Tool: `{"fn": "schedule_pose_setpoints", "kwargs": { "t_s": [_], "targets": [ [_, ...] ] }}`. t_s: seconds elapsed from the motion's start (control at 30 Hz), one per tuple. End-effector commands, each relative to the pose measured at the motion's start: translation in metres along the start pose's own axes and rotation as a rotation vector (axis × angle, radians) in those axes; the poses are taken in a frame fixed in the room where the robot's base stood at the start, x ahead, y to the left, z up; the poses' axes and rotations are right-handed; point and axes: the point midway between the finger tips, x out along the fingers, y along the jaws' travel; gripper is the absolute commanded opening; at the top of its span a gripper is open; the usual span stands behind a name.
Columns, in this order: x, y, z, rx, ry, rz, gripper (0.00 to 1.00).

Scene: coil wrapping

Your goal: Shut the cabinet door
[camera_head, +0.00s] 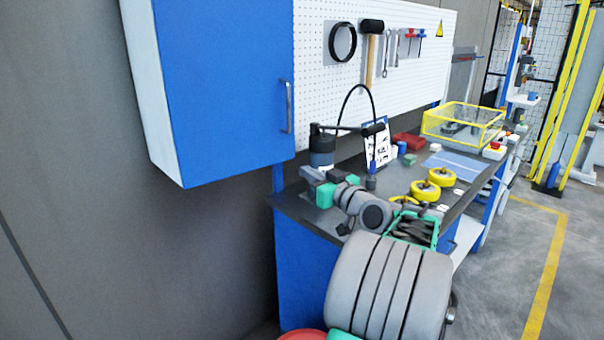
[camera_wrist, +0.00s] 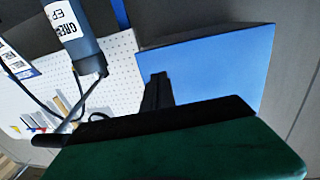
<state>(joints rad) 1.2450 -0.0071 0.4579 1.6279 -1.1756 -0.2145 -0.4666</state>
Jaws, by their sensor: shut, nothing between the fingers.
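The wall cabinet (camera_head: 158,95) hangs at the upper left in the head view, with a pale side panel. Its blue door (camera_head: 225,90) lies across the front with no visible gap. The upright handle (camera_head: 288,107) is near the door's right edge. A blue panel, apparently the door, shows in the wrist view (camera_wrist: 215,65); no handle is visible there. My gripper (camera_head: 309,174) is below and to the right of the door, above the bench's near end, apart from the handle. Its dark fingers (camera_wrist: 157,80) are shut and empty in the wrist view.
A dark bottle (camera_head: 321,150) stands close beside my gripper; its label shows in the wrist view (camera_wrist: 66,20). The bench (camera_head: 300,208) carries yellow rolls (camera_head: 425,190) and a yellow-framed box (camera_head: 463,120). A pegboard (camera_head: 312,80) with tools adjoins the cabinet. Floor at right is clear.

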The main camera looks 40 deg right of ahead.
Motion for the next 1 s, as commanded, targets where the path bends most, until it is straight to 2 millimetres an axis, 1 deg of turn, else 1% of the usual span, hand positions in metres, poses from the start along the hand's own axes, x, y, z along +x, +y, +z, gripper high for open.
{"fn": "schedule_pose_setpoints", "kwargs": {
  "t_s": [0.03, 0.3, 0.4, 0.5, 0.67, 1.0],
  "targets": [
    [0.011, -0.002, -0.003, 0.002, -0.001, -0.005, 0.00],
    [0.071, -0.002, -0.002, 0.003, -0.003, -0.005, 0.00],
    [0.091, -0.002, -0.003, 0.001, -0.003, -0.004, 0.00],
    [0.106, -0.002, -0.001, 0.002, -0.004, -0.003, 0.00],
    [0.117, -0.001, -0.001, 0.001, -0.002, -0.001, 0.00],
    [0.119, -0.001, 0.002, 0.000, -0.003, -0.001, 0.00]
  ]
}}
